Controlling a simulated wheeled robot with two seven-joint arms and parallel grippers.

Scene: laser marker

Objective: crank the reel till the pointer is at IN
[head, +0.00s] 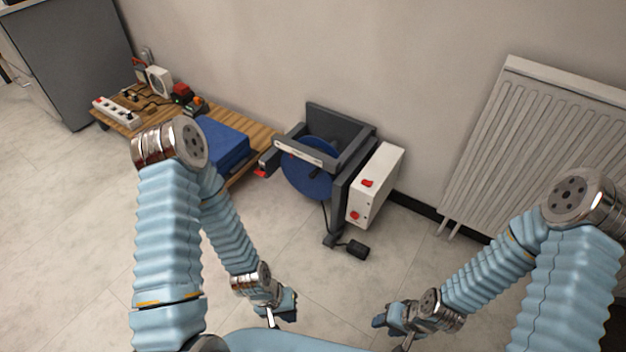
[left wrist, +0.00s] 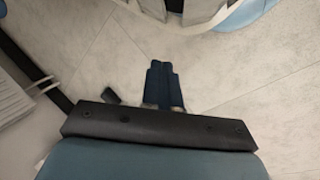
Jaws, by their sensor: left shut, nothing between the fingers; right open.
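The reel (head: 308,182) is a blue disc in a dark grey frame on the floor against the wall. A pale label strip (head: 298,152) runs across the frame's front; its lettering is too small to read, and I cannot make out where the pointer is. A crank handle is not clearly distinguishable. My left gripper (head: 284,312) is low in front of the reel, apart from it; its fingers are together and empty in the left wrist view (left wrist: 161,82). My right gripper (head: 385,322) is open, to the right of the left one, touching nothing visible.
A white box with red switches (head: 376,186) stands against the reel's right side. A black plug (head: 357,249) lies on the floor before it. A wooden pallet (head: 258,138) at left carries a blue case (head: 222,148) and a power strip (head: 117,111). A radiator (head: 535,140) is at right.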

